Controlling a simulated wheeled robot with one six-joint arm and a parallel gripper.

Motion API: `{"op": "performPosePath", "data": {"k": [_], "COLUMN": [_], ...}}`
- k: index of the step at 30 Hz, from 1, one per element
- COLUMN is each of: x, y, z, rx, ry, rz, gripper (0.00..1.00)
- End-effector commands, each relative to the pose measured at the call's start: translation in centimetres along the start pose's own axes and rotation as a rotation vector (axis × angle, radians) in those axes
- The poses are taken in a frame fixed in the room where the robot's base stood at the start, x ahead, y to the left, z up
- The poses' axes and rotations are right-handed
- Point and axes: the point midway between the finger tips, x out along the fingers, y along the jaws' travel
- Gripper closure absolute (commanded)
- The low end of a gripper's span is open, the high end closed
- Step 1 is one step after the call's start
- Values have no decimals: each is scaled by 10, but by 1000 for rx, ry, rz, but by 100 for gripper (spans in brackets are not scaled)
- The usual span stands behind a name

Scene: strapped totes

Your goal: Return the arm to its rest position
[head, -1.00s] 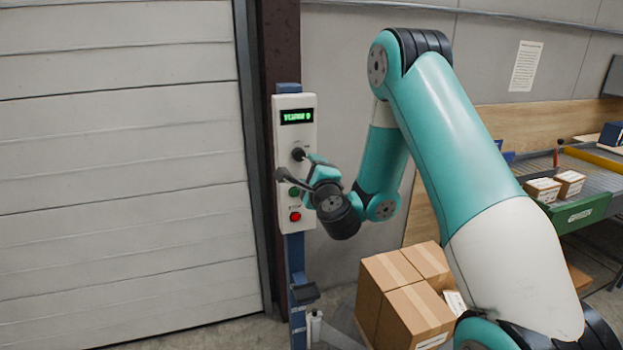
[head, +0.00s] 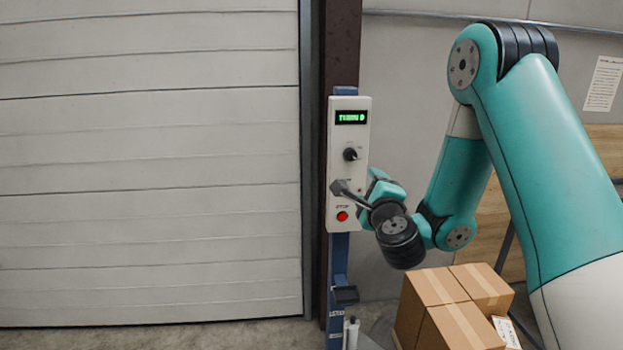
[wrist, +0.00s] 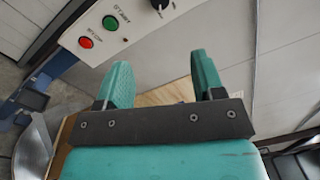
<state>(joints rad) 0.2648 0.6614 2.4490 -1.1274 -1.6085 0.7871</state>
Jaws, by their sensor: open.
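My teal arm (head: 555,150) reaches from the right side of the head view, bent at the elbow, with its wrist low in front of the control panel. My gripper (wrist: 160,80) is open and empty in the wrist view, its two teal fingers apart. In the head view the gripper (head: 358,190) overlaps the lower part of the panel and is partly hidden by the wrist. The white control panel (head: 349,110) has a lit green display, a black knob (head: 351,154) and a red button (head: 342,216). The red button (wrist: 86,42) and a green button (wrist: 110,23) show in the wrist view.
A closed white roller door (head: 150,170) fills the left. The panel stands on a blue post (head: 338,262) beside a dark column (head: 341,50). Stacked cardboard boxes (head: 447,320) stand below my arm. A paper notice (head: 603,84) hangs on the wall at right.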

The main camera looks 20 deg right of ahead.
Motion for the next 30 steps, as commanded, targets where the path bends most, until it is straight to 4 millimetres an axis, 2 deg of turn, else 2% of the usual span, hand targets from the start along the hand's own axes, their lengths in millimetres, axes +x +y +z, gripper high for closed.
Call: {"op": "performPosePath", "data": {"k": [3,5,8,10,12,14,15,17,18,21,23,24,27,30], "x": [0,-1,-7,-19,-41,-66,-85,-115,-136,-189,-220,-239,-281,-311], "y": [0,-1,-2,-1,2,7,10,16,19,25,27,27,23,15], "z": [1,9,43,80,121,152,168,186,194,202,198,192,171,148], "rx": [-3,-21,-98,-197,-330,-460,-548,-683,-774,-1002,-1138,-1224,-1417,-1559], "ry": [-5,-36,-168,-322,-507,-672,-778,-933,-1032,-1269,-1403,-1488,-1673,-1815], "rz": [1,12,59,114,174,224,255,300,328,395,435,464,534,600], "gripper": [38,38,38,38,38,38,38,38,38,38,38,38,38,38]}}
